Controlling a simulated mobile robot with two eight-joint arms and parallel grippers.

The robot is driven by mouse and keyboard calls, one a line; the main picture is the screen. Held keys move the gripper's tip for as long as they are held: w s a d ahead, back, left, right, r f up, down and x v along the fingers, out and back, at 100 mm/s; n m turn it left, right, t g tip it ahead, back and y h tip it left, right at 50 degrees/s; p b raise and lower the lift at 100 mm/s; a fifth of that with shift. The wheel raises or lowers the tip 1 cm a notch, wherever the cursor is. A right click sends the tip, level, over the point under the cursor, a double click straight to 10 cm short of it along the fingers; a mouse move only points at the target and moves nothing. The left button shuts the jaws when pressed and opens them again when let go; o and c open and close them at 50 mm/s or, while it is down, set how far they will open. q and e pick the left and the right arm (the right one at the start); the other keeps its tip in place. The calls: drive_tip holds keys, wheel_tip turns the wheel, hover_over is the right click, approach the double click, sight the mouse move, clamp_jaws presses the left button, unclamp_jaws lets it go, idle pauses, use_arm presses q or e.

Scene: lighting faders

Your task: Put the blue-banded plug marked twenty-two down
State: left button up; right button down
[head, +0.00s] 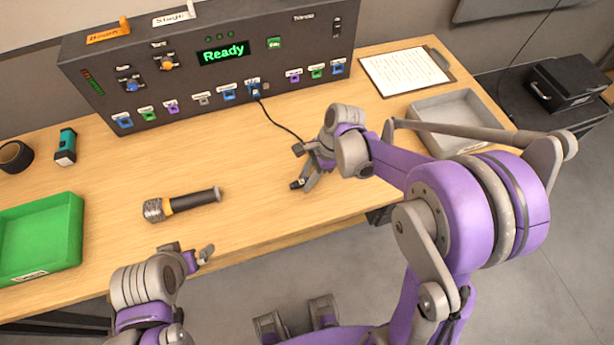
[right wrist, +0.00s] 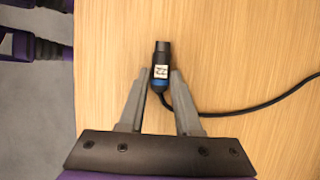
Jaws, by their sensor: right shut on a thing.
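The blue-banded plug (right wrist: 161,62) is black, with a white label reading 22 and a blue band near its cable end. My right gripper (right wrist: 160,76) is shut on it, a fingertip on each side, and it points away from the palm. I cannot tell whether the plug touches the table. In the head view my right gripper (head: 300,168) is over the table's front right part, and the plug is hard to make out there. My left gripper (head: 189,252) is open and empty at the front edge.
A black cable (head: 278,122) runs from the console (head: 190,75) to my right gripper. A microphone (head: 182,204) lies on the table, with a green tray (head: 78,232) at left. A grey tray (head: 484,112) and clipboard (head: 405,68) are at right.

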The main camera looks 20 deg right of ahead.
drive_tip(key=c, duration=0.6)
unclamp_jaws()
drive_tip(key=shift+r, duration=0.25)
drive_tip(key=p+v, duration=0.2)
drive_tip(key=v, duration=1)
drive_tip(key=s+f+n+t+h, duration=0.2)
drive_tip(key=s+n+t+h, duration=0.2)
drive_tip(key=s+n, duration=1)
drive_tip(key=shift+s+n+t+h, duration=0.25)
drive_tip(key=shift+n+t, duration=0.55)
drive_tip(key=shift+n, duration=1)
drive_tip(key=shift+w, duration=0.1)
